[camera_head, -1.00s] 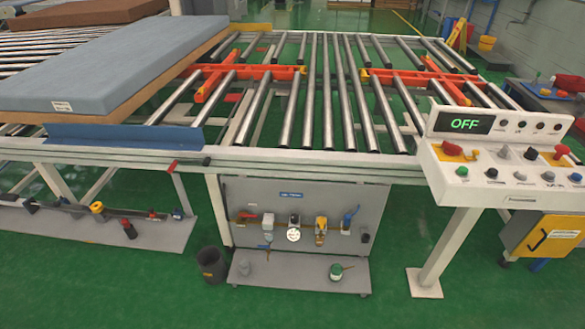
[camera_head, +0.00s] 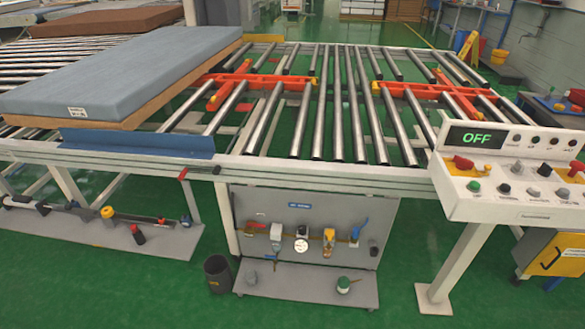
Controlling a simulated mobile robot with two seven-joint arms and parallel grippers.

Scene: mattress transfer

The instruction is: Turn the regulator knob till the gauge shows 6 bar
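The round white gauge (camera_head: 301,246) is on the grey panel (camera_head: 260,218) below the roller conveyor. It is too small here to read its needle or value. A white and dark unit (camera_head: 303,230) sits just above the gauge, and a yellow unit (camera_head: 328,241) is to its right. I cannot tell for certain which part is the regulator knob. Neither of my grippers is in view.
A blue-grey mattress (camera_head: 120,72) lies on the conveyor at left. A control console (camera_head: 500,206) showing OFF stands at right. A dark bin (camera_head: 217,272) and a small green-and-white pot (camera_head: 343,285) are low by the panel. Green floor in front is clear.

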